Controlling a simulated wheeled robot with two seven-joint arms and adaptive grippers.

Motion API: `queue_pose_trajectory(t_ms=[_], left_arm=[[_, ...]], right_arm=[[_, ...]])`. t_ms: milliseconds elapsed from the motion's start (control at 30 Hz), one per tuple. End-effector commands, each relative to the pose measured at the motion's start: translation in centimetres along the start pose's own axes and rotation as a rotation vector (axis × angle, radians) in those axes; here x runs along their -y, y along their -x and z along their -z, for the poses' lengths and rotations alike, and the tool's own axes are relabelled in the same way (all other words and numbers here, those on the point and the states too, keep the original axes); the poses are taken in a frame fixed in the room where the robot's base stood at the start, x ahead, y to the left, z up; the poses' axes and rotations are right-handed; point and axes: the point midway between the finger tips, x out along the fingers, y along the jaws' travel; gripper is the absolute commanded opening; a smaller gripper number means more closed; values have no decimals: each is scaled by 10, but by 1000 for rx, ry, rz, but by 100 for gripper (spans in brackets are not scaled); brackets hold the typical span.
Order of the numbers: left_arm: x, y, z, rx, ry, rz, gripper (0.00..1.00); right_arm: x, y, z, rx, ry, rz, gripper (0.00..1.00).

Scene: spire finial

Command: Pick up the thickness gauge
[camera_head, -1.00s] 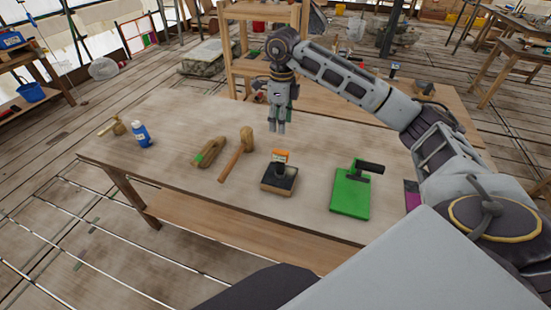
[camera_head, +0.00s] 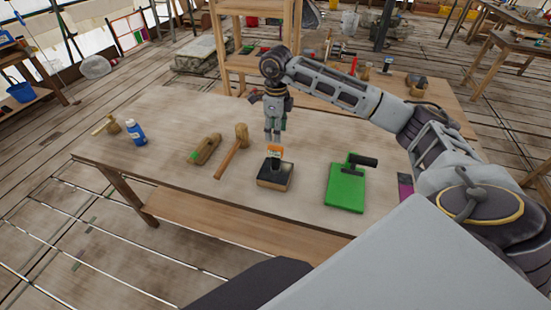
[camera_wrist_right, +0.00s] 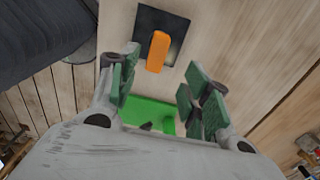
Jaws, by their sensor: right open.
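The thickness gauge (camera_head: 275,152) appears to be the small orange piece with a pale face standing on a dark-topped wooden block (camera_head: 266,184) on the table. In the right wrist view the orange piece (camera_wrist_right: 157,52) lies over the dark square (camera_wrist_right: 147,20), just beyond the fingertips. My right gripper (camera_head: 273,138) points down just above and behind the gauge in the head view. Its green-padded fingers (camera_wrist_right: 160,78) are apart with nothing between them. My left gripper is not in view.
On the table (camera_head: 150,170), a mallet (camera_head: 232,153) and a wooden plane-like tool (camera_head: 205,149) lie left of the block. A blue bottle (camera_head: 136,132) stands farther left. A green slab (camera_head: 345,190) with a black handle lies to the right. The table's front left is clear.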

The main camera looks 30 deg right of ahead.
Motion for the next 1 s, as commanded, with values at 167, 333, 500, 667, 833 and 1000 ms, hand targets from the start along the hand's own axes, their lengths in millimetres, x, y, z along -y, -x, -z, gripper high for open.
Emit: queue_pose_trajectory(t_ms=[167,333,500,667,833,1000], left_arm=[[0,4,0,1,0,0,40],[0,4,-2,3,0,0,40],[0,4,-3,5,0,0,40],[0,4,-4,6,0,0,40],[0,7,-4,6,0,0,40],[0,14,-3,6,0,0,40]], right_arm=[[0,-21,0,-1,0,-1,48],[0,-29,0,0,0,0,48],[0,-30,0,0,0,1,48],[0,-30,0,0,0,0,48],[-1,-36,0,-1,-1,-1,48],[-4,-51,0,-2,0,-2,48]])
